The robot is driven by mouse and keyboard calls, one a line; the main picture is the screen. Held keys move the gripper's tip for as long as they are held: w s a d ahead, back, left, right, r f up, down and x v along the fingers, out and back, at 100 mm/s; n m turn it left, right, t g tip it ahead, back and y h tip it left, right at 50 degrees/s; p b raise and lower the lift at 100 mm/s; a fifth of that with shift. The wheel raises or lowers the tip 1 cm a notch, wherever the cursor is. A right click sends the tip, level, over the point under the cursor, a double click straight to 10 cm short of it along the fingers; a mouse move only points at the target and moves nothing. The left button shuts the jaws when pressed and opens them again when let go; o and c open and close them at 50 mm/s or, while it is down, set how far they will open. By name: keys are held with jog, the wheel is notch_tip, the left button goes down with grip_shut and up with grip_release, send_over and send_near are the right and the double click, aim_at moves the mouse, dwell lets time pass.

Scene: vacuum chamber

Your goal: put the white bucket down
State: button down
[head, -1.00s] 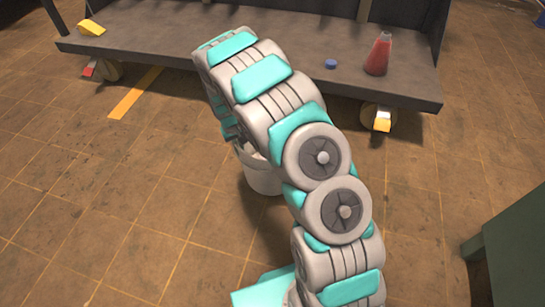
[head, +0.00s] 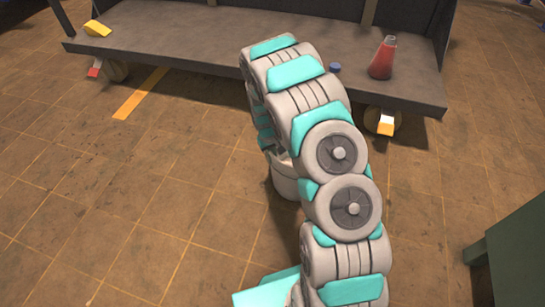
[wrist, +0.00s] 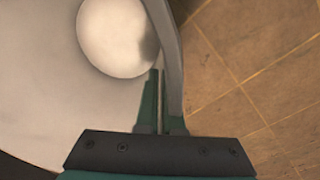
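The white bucket (head: 286,183) shows only in part in the head view, low over the brown floor and mostly hidden behind my arm. I cannot tell whether its base touches the floor. In the wrist view the bucket's pale wall (wrist: 174,60) runs up from between the two dark green fingers of my gripper (wrist: 160,100). The fingers are close together and shut on this wall. A bright round pale shape (wrist: 116,38) shows inside the bucket; I cannot tell whether it is the bottom or a separate thing. In the head view my gripper is hidden behind the arm.
A low dark shelf (head: 200,45) on wheels stands at the back. It carries a red bottle (head: 383,58), a blue item (head: 335,69) and a yellow wedge (head: 97,28). A green cabinet (head: 512,250) stands at the lower right. The tiled floor (head: 130,200) is clear on the left.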

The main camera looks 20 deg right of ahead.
jog(key=shift+f, duration=0.1)
jog(key=c, duration=1)
grip_release()
jog(key=shift+c, duration=0.2)
notch_tip(320, 180, up, 12)
jog(key=s+a+r+m, duration=0.1)
jog(key=s+r, duration=1)
jog(key=r, duration=0.1)
jog(key=s+a+r, duration=0.1)
jog(key=s+r, duration=0.2)
jog(key=s, duration=0.6)
jog(key=s+a+r+g, duration=0.1)
jog(key=s+a+r, duration=0.1)
jog(key=s, duration=0.8)
jog(key=s+a+r+y, duration=0.1)
jog(key=s+r, duration=0.3)
jog(key=s, duration=0.6)
jog(key=shift+a+r+g, duration=0.15)
jog(key=shift+r+g, duration=0.25)
